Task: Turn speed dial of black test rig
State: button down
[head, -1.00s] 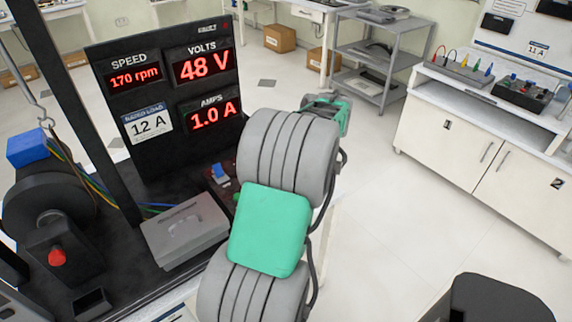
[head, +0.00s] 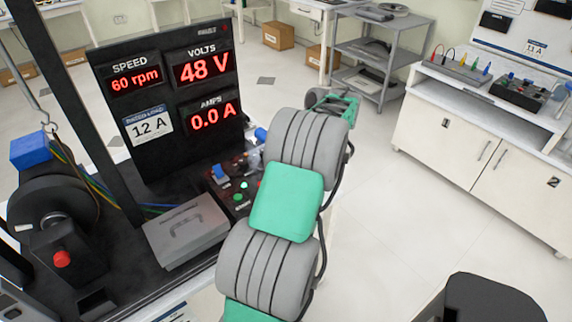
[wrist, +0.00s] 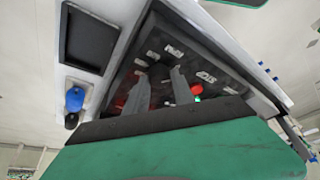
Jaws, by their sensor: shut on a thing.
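The black test rig (head: 165,160) stands at left in the head view. Its display (head: 135,84) reads 60 rpm, 48 V and 0.0 A. Its control panel (head: 240,200) shows a blue switch and a lit green lamp, partly covered by my arm. In the wrist view, the grey fingers of my gripper (wrist: 162,78) reach the dark control panel (wrist: 215,65) below the RPM label, left of the STOP label and a red button (wrist: 196,89). My gripper is shut on the speed dial, which is mostly hidden between the fingers.
A grey closed box (head: 185,230) and a motor wheel (head: 48,205) with a red button lie on the rig's base. A black upright post stands at far left. White cabinets (head: 480,150) and a grey shelf (head: 375,60) stand at right, with open floor before them.

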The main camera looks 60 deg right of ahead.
jog(key=c, duration=1.1)
grip_release()
jog(key=p+v, duration=0.2)
jog(key=v, duration=0.6)
jog(key=shift+f, duration=0.1)
